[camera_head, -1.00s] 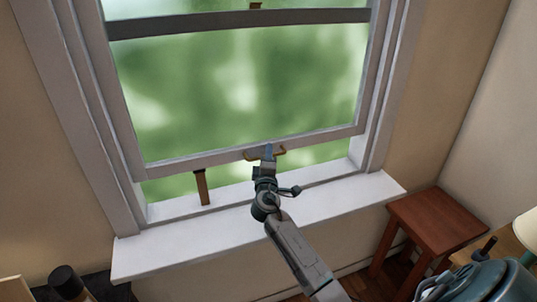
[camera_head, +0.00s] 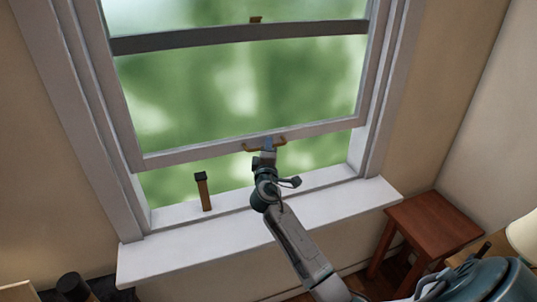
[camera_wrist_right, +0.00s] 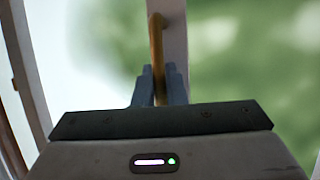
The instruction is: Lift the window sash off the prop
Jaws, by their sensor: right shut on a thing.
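The window sash (camera_head: 205,153) is a pale frame raised above the sill, with a brass handle (camera_head: 247,148) on its bottom rail. My right gripper (camera_head: 267,146) is shut on that handle. In the right wrist view, the fingers (camera_wrist_right: 160,85) close around the brass bar (camera_wrist_right: 156,45). The prop (camera_head: 204,192) is a short wooden stick with a dark top, standing upright on the sill to the left of my gripper. A gap shows between its top and the sash rail. My left gripper is not in view.
The white sill (camera_head: 230,232) runs below the window, clear apart from the prop. A red-brown stool (camera_head: 435,220) stands to the right. A dark-capped object (camera_head: 73,287) is at lower left, and a pale lampshade (camera_head: 524,235) at the right edge.

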